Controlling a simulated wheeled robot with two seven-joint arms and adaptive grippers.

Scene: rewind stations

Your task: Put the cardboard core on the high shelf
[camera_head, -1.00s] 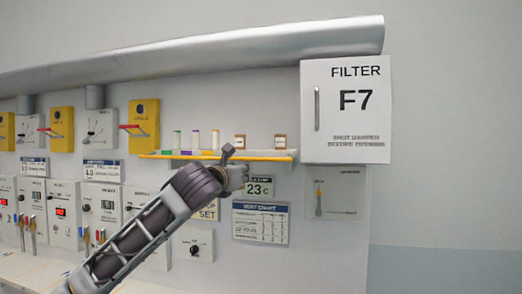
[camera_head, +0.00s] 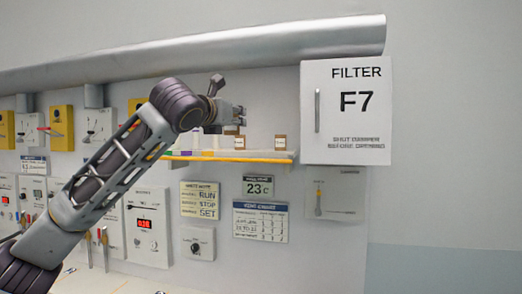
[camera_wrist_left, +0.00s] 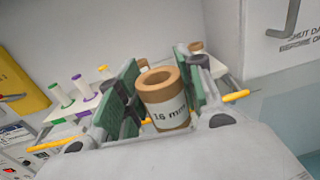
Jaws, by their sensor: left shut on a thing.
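The cardboard core (camera_wrist_left: 165,98) is a brown tube with a white label reading "16 mm". In the left wrist view it stands between the green-padded fingers of my left gripper (camera_wrist_left: 160,100), which is shut on it. In the head view my left gripper (camera_head: 232,112) is above the high shelf (camera_head: 262,160), a pale board with a yellow front edge. The shelf's yellow edge also shows in the left wrist view (camera_wrist_left: 237,96), on both sides of the gripper. My right gripper is not in view.
Small brown items with white labels (camera_head: 280,142) stand on the shelf's right part. Pale spools with coloured tops (camera_wrist_left: 62,95) stand at its left. A white filter box (camera_head: 345,120) borders the shelf's right end, and a grey duct (camera_head: 270,45) runs above.

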